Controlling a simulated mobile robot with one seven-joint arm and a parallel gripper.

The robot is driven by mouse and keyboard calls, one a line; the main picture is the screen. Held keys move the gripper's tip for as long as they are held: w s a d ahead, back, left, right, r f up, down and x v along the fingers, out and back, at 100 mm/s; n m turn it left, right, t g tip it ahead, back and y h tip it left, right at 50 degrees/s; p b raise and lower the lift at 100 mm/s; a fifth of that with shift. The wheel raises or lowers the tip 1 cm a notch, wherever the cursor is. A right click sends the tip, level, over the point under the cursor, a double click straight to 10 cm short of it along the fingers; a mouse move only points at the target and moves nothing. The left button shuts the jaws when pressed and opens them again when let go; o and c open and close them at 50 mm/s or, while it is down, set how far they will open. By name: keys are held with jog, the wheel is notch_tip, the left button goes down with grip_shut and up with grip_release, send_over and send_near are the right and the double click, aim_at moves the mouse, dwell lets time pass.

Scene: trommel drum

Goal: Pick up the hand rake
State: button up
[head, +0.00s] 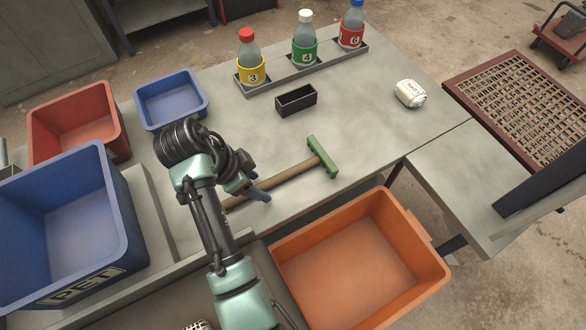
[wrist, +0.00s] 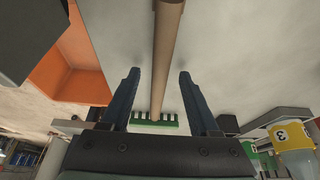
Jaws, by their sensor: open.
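The hand rake lies on the grey table, with a green toothed head (head: 322,157) toward the right and a brown wooden handle (head: 285,183) running down to the left. My gripper (head: 262,190) is over the handle, and my wrist hides part of the handle's left end. In the wrist view, the handle (wrist: 167,50) passes lengthwise between the two open dark fingers (wrist: 157,78), touching neither as far as I can see. The green head with its teeth (wrist: 154,118) shows beyond the gripper base. My gripper is empty.
An orange bin (head: 433,262) stands at the table's front edge. A black small box (head: 296,101), a bottle rack (head: 285,75) with three bottles and a white can (head: 410,94) are farther back. Blue and red bins stand left. The table between rake and can is clear.

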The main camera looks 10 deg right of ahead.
jog(key=shift+f, duration=0.25)
grip_shut()
jog(key=shift+r, duration=0.15)
notch_tip(320, 180, up, 10)
jog(key=p, duration=0.3)
dwell(0.4)
notch_tip(320, 180, up, 10)
jog(key=p, duration=1)
